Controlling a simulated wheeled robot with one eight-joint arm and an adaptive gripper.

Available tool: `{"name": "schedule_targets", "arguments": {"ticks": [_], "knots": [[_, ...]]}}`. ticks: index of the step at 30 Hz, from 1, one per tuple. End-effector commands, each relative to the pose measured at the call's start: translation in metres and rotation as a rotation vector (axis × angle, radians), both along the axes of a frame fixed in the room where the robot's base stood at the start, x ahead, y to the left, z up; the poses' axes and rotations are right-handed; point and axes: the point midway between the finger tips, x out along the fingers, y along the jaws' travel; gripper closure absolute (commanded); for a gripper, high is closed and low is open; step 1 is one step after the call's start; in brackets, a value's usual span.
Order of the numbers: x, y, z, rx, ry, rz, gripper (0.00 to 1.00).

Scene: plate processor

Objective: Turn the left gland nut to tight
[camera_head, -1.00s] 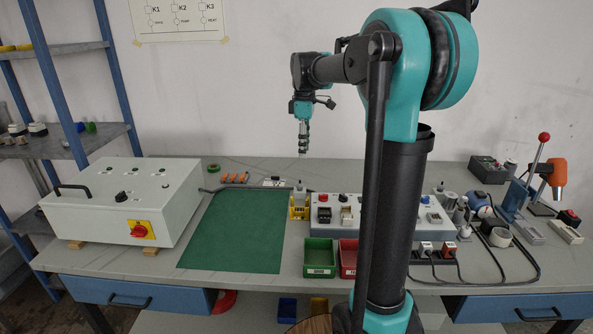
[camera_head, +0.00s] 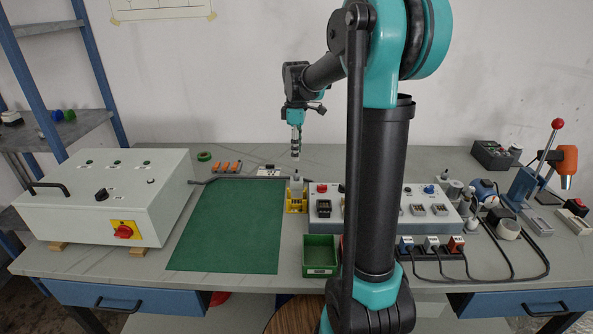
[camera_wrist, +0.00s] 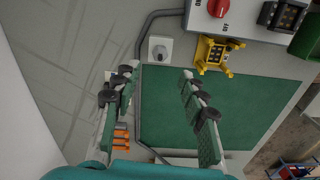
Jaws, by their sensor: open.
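My gripper (camera_head: 295,152) points down over the back of the bench, above the area behind the yellow fixture. In the wrist view its two fingers (camera_wrist: 158,72) stand wide apart with nothing between them. The white enclosure (camera_head: 105,195) stands at the left, with a red rotary switch (camera_head: 123,231) on its front. A grey cable (camera_head: 232,179) runs along the back of the green mat towards the enclosure's right side; it also shows in the wrist view (camera_wrist: 146,35). I cannot make out the left gland nut in either view, nor how it is turned.
The green mat (camera_head: 230,225) is empty. A yellow fixture (camera_head: 297,203) and a control box (camera_head: 410,205) stand to its right. Several orange connectors (camera_head: 227,167) and a small white socket (camera_head: 267,168) lie behind it. A green bin (camera_head: 320,256) is at the front.

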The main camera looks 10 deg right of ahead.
Motion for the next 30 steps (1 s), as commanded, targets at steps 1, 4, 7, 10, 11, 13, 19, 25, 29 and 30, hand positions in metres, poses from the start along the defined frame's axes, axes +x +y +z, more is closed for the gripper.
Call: {"name": "schedule_targets", "arguments": {"ticks": [1,4,7,10,11,13,19,25,29,30], "knots": [[0.001,0.000,-0.011,0.000,0.000,0.000,0.58],[0.000,0.000,-0.030,0.000,0.000,0.000,0.58],[0.000,0.000,-0.048,0.000,0.000,0.000,0.58],[0.001,0.000,-0.063,0.000,0.000,0.000,0.58],[0.001,0.000,-0.067,0.000,0.000,0.000,0.58],[0.000,0.000,-0.073,0.000,0.000,0.000,0.58],[0.000,0.000,-0.083,0.000,0.000,0.000,0.58],[0.000,0.000,-0.083,0.000,0.000,0.000,0.58],[0.000,0.000,-0.083,0.000,0.000,0.000,0.69],[0.000,0.000,-0.083,0.000,0.000,0.000,0.74]]}}
